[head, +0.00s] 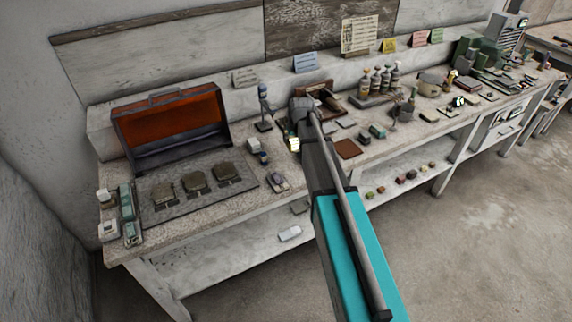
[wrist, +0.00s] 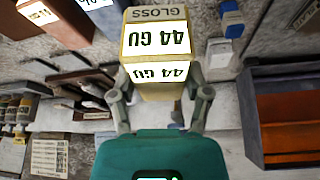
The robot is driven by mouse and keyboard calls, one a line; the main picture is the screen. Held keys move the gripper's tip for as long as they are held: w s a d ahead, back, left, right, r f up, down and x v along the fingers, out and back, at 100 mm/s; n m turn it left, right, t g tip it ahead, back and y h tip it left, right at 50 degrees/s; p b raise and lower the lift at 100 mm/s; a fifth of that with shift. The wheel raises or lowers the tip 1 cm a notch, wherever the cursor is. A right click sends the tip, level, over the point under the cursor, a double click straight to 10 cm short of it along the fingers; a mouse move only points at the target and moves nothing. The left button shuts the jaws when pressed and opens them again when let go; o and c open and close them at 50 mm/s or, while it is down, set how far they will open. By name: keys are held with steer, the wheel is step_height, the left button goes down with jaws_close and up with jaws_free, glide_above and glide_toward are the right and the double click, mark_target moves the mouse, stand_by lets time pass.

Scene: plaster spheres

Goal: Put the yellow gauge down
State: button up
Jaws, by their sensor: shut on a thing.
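The yellow gauge (wrist: 157,50) is a pale yellow box in the wrist view, with "GLOSS" and "44 GU" labels that read upside down. My gripper (wrist: 160,88) is shut on it, one finger on each side. In the head view a small bright yellow patch of the gauge (head: 293,145) shows beside my gripper (head: 295,138), over the bench (head: 225,200). My arm hides much of the gripper there. I cannot tell whether the gauge touches the bench top.
An open orange-lined case (head: 170,118) stands at the left, behind a grey panel (head: 178,211) bearing three blocks. A blue-topped stand (head: 263,108) is left of my gripper. A brown tile (head: 348,149) and several bottles (head: 378,80) are to the right. Small items crowd the bench.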

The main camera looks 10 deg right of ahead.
mark_target(296, 147)
steer(key=shift+a, duration=0.2)
steer(key=shift+s+r, duration=0.1)
steer(key=shift+s, duration=0.3)
steer(key=s+d+r+n+p, duration=0.1)
steer(key=s, duration=0.5)
steer(key=s+d+r+p, duration=0.2)
steer(key=s, duration=0.4)
steer(key=shift+s+d+r+n+y, duration=0.15)
steer(key=shift+s+d+n+y, duration=0.1)
steer(key=shift+s+n+y, duration=0.15)
steer(key=shift+w, duration=0.1)
